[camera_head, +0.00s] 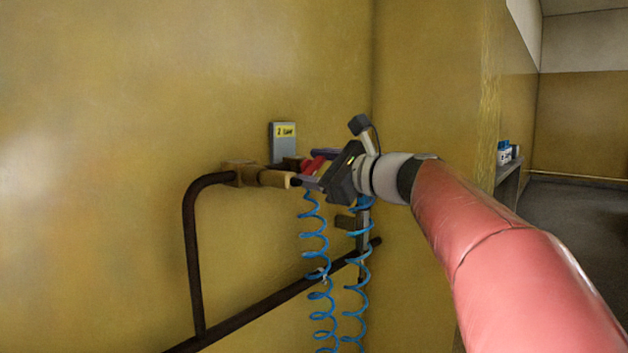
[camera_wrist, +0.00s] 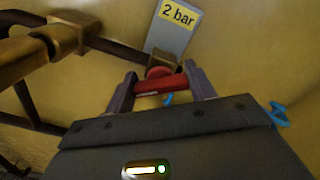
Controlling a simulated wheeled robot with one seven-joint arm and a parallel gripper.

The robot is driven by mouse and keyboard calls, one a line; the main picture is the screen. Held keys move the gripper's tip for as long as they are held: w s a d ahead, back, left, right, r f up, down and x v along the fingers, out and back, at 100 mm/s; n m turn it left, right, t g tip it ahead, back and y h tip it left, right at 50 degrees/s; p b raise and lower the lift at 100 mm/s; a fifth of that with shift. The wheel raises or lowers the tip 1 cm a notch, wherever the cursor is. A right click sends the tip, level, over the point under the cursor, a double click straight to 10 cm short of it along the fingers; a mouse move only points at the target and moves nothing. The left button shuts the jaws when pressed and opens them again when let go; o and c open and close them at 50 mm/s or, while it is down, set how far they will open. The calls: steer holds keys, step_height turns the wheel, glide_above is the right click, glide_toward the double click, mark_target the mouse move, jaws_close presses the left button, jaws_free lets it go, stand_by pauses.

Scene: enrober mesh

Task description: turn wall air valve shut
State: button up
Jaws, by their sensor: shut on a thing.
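The air valve's red handle (camera_head: 314,164) is on the ochre wall, beside the brass pipe fittings. In the wrist view the red handle (camera_wrist: 160,85) lies crosswise, slightly tilted, with a round red hub behind it and a brass body (camera_wrist: 163,62) behind that. My gripper (camera_head: 317,169) reaches in from the right and is shut on the handle. In the wrist view the two purple-grey fingers of my gripper (camera_wrist: 161,87) stand at the handle's two ends. My gripper hides part of the valve in the head view.
A grey plate (camera_head: 283,149) labelled "2 bar" is just above the valve. A brass fitting (camera_head: 240,174) joins a dark pipe (camera_head: 191,255) on the left. Blue coiled hoses (camera_head: 317,264) hang below. A wall corner stands right; a shelf with small containers (camera_head: 505,153) lies beyond.

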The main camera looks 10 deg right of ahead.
steer(key=n+b, duration=0.1)
steer(key=n, duration=0.1)
steer(key=n+b, duration=0.3)
steer(key=shift+f+n, duration=0.3)
steer(key=n+b, duration=0.3)
steer(key=n, duration=0.2)
steer(key=shift+r+n, duration=0.1)
steer(key=shift+n, duration=0.2)
steer(key=o, duration=1)
steer(key=shift+s, duration=0.1)
steer(key=v, duration=0.7)
steer(key=shift+s+d, duration=0.2)
steer(key=shift+s, duration=0.05)
